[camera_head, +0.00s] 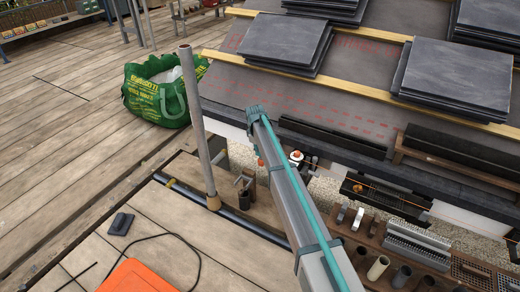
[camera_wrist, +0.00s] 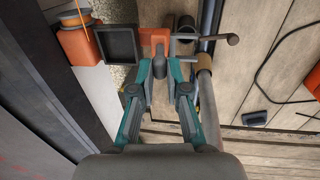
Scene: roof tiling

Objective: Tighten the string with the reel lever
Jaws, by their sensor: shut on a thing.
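In the wrist view, my gripper (camera_wrist: 160,82) has its two teal-sided fingers closing around a short dark grey, rounded piece (camera_wrist: 159,66), which looks like the reel lever. It sits just below an orange bracket (camera_wrist: 154,38). An orange reel (camera_wrist: 78,42) with orange string (camera_wrist: 82,14) is at the upper left, beside a dark square frame (camera_wrist: 120,44). In the head view, my arm hides my gripper and the lever. An orange-and-white piece (camera_head: 296,158) shows just right of the arm. The orange string (camera_head: 385,196) runs along the eave at the right.
A grey upright pole (camera_head: 199,125) stands close left of my arm, also beside my gripper in the wrist view (camera_wrist: 207,100). Slate stacks (camera_head: 285,42) lie on the roof. A green bag (camera_head: 157,92) and an orange case (camera_head: 140,277) are on the deck. Tools (camera_head: 400,265) crowd the right.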

